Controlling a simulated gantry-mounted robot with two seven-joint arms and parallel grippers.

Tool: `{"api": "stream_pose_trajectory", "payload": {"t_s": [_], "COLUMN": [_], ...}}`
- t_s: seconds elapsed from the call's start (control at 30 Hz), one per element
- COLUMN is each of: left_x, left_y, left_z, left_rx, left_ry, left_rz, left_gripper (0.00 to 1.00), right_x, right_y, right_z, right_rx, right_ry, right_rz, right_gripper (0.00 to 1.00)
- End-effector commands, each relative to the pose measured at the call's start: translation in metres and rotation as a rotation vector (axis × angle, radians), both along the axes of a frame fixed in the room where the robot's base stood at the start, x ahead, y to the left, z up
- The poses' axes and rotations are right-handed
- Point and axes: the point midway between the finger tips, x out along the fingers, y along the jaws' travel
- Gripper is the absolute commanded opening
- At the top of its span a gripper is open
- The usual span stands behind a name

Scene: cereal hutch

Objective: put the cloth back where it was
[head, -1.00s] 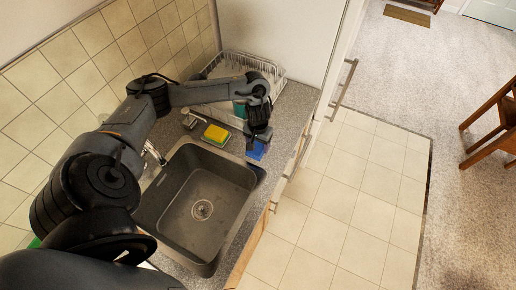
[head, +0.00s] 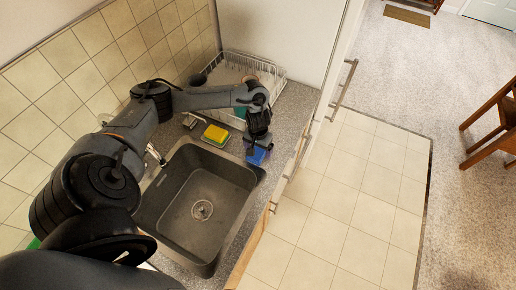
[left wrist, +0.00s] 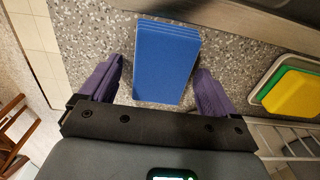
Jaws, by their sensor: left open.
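The blue cloth (head: 258,157), folded in layers, lies on the grey speckled counter beside the sink's far right corner. In the left wrist view the cloth (left wrist: 167,62) lies flat, its near end between the finger tips. My left gripper (head: 257,146) is open just behind and over the cloth in the head view. In the left wrist view its two purple fingers (left wrist: 158,88) stand on either side of the cloth, with gaps showing. My right gripper is not in view.
The dark sink (head: 180,215) is in front. A yellow and green sponge (head: 215,133) sits in a small tray by the tap; it also shows in the left wrist view (left wrist: 290,95). A white dish rack (head: 272,75) stands behind my gripper. Cabinet handles line the counter's right edge.

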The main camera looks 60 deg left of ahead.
Motion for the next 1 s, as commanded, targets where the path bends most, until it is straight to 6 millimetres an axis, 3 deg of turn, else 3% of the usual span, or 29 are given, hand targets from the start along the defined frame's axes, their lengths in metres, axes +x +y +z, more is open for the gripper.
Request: {"api": "stream_pose_trajectory", "payload": {"t_s": [0.27, 0.53, 0.7, 1.0], "left_x": [0.001, 0.001, 0.002, 0.001], "left_y": [0.0, 0.0, 0.001, 0.0], "left_z": [0.012, 0.057, 0.092, 0.121], "left_rx": [0.0, 0.001, 0.003, 0.001], "left_ry": [-0.002, -0.004, -0.004, -0.001], "left_rz": [-0.001, -0.002, -0.001, 0.0], "left_gripper": [0.9, 0.9, 0.9, 0.9], "right_x": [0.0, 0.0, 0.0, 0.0], "right_y": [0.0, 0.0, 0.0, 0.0], "right_z": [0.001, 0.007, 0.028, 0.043], "right_rx": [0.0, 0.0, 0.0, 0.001], "right_ry": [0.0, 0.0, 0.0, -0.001], "right_rz": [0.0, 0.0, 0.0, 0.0], "right_gripper": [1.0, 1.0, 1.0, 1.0]}}
